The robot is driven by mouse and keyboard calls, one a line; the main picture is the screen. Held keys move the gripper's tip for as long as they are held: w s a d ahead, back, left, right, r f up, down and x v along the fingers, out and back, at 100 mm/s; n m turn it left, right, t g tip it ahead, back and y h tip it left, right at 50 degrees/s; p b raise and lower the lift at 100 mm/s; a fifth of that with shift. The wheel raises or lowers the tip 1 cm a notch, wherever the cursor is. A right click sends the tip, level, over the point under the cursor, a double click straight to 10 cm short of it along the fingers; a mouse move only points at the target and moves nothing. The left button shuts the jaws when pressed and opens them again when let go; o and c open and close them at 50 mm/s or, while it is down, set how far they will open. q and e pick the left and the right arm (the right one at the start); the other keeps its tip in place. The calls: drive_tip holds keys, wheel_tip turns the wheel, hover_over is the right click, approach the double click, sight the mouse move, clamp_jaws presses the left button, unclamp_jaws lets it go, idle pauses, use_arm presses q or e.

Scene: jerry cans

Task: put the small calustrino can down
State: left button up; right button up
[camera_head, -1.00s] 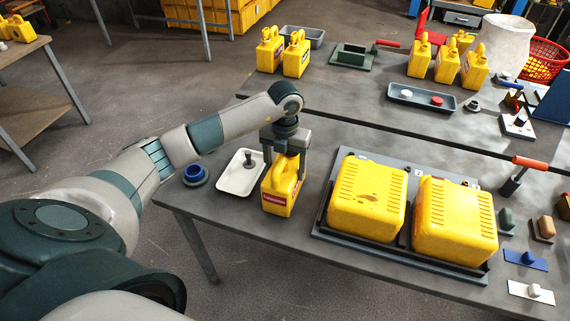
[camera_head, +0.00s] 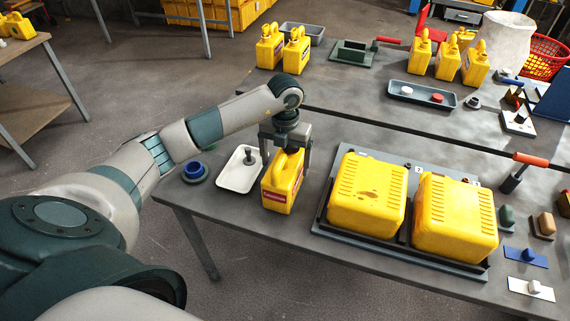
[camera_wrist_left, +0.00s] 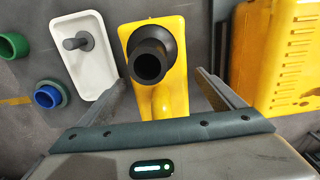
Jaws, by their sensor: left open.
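The small yellow can (camera_head: 279,190) with a red label stands upright on the near table, between the white tray and the two big yellow cans. It also shows in the left wrist view (camera_wrist_left: 176,100), with its dark round spout toward the camera. My left gripper (camera_head: 286,155) is above and around the can's top. Its fingers are spread, one on each side, with gaps to the can in the left wrist view (camera_wrist_left: 165,95). My right gripper is not in view.
A white tray (camera_head: 232,178) with a dark peg stands just left of the can. A blue ring-shaped part (camera_head: 194,171) lies farther left. Two big yellow cans (camera_head: 367,195) stand in a dark rack to the right. The table's front edge is close.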

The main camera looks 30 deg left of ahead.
use_arm(q)
wheel_tip(320, 180, up, 9)
drive_tip(key=b, duration=0.3)
drive_tip(key=shift+r, duration=0.2)
drive_tip(key=shift+r+b, duration=0.35)
drive_tip(key=shift+r, duration=0.6)
drive_tip(key=shift+f, duration=0.1)
